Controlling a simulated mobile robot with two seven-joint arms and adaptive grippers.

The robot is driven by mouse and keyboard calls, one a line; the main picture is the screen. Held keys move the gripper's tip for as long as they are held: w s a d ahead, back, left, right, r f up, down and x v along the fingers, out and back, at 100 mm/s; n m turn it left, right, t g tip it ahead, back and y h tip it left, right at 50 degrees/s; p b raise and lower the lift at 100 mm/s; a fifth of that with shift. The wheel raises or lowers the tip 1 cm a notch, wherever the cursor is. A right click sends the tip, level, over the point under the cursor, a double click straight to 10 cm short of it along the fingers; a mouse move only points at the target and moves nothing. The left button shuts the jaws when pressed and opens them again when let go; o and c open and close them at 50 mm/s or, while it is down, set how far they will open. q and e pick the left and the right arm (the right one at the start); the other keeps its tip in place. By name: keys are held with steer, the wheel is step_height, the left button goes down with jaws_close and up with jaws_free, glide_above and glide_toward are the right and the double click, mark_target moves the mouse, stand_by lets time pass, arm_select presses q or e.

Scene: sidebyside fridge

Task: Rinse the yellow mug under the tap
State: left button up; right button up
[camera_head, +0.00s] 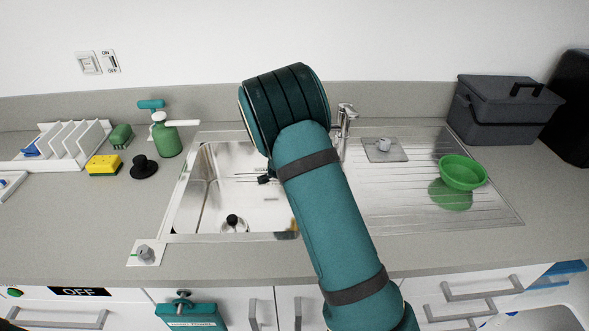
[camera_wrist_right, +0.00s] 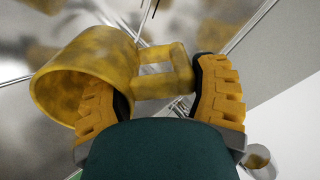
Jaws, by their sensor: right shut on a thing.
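The yellow mug (camera_wrist_right: 85,75) with dark brownish stains is in the right wrist view, tilted with its open mouth toward the lower left. My right gripper (camera_wrist_right: 160,80) is shut on it, with one orange finger at the mug's wall and the other beyond its handle. In the head view my right arm reaches over the sink (camera_head: 250,180) and hides the mug and gripper. The silver tap (camera_head: 346,117) stands behind the sink, just right of my wrist; its outlet is mostly hidden, and I cannot tell whether water runs. My left gripper is not in view.
A green bowl (camera_head: 462,172) sits on the ribbed drainboard (camera_head: 395,205). A dark grey bin (camera_head: 505,110) stands at the back right. A green soap pump (camera_head: 167,138), black plug (camera_head: 144,167), yellow sponge (camera_head: 103,166) and white rack (camera_head: 75,143) are left of the sink.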

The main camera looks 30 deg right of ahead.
steer(key=shift+d, duration=0.1)
stand_by(0.4)
steer(key=shift+s+d+b, duration=0.3)
steer(key=shift+s+d, duration=0.05)
steer(key=shift+s, duration=0.05)
steer(key=shift+w+a, duration=0.1)
steer(key=shift+w+a+r+p, duration=0.1)
steer(key=shift+w+a+p, duration=0.25)
steer(key=shift+p, duration=0.2)
steer(key=shift+s+d, duration=0.1)
steer(key=shift+s+d+b, duration=0.35)
steer(key=shift+a, duration=0.1)
stand_by(0.3)
